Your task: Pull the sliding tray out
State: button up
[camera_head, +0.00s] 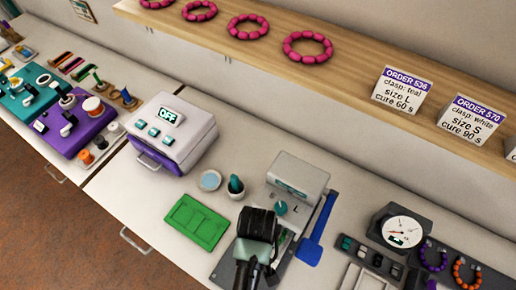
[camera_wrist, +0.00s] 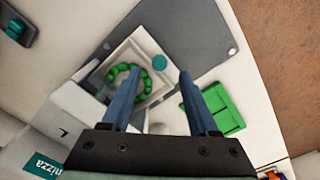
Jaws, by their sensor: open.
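In the wrist view, a pale square tray (camera_wrist: 136,46) with a teal round knob (camera_wrist: 160,62) sits on a grey base plate (camera_wrist: 195,38). A ring of green beads (camera_wrist: 150,78) lies in the tray. My gripper (camera_wrist: 158,84) is open and empty above it; the bead ring and knob show between the fingers. In the head view, my gripper (camera_head: 256,274) is over the grey base in front of a white press (camera_head: 297,172) with a teal dial. There my gripper hides the tray.
A white box reading OFF (camera_head: 172,128) stands further left. A dial scale (camera_head: 400,230) is at the right.

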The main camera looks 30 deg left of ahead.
notch_tip(320, 180, down, 5)
jog(key=shift+r, duration=0.1)
dwell(0.3)
grip_shut()
dwell(1.3)
